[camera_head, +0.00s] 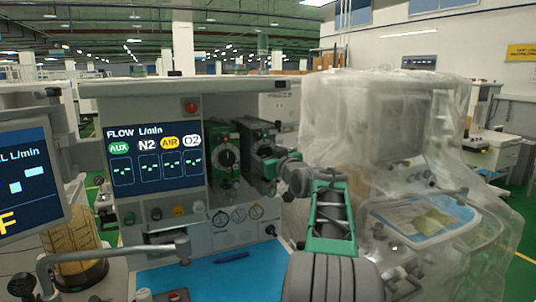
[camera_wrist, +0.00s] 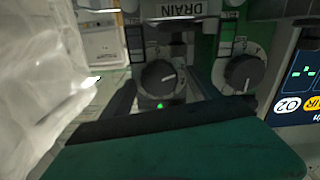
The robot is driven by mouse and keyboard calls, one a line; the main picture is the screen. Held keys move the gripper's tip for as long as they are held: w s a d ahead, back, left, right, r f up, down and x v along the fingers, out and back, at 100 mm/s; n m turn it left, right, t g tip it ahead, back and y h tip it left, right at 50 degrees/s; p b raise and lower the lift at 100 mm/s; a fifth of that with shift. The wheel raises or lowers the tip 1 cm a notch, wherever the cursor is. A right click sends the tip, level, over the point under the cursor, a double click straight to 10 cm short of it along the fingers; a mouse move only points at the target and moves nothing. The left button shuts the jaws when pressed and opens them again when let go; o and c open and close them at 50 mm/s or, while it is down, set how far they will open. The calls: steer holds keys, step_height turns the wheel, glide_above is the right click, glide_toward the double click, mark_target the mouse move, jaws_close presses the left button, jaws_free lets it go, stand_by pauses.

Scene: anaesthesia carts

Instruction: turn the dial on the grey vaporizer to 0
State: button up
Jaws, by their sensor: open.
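The grey vaporizer shows in the wrist view with a round black dial (camera_wrist: 160,77) on its pale face. A light pointer mark shows on the dial, but I cannot read its setting. My gripper (camera_wrist: 165,90) is open, with one dark finger on each side of this dial; I cannot tell whether either touches it. In the head view my gripper (camera_head: 272,168) is in front of the right-hand vaporizer (camera_head: 258,136) and hides much of its front. Beside it stands a green vaporizer (camera_head: 221,130) with its own black dial, also seen in the wrist view (camera_wrist: 240,72).
The cart's flow screen (camera_head: 152,155) is left of the vaporizers. Gauges (camera_head: 239,215) sit below them, above a blue work surface (camera_head: 215,275) with a dark pen-like item. A plastic-covered machine (camera_head: 370,120) stands close on the right. Another screen (camera_head: 30,178) is at far left.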

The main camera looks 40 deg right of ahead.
steer(key=c, duration=1.4)
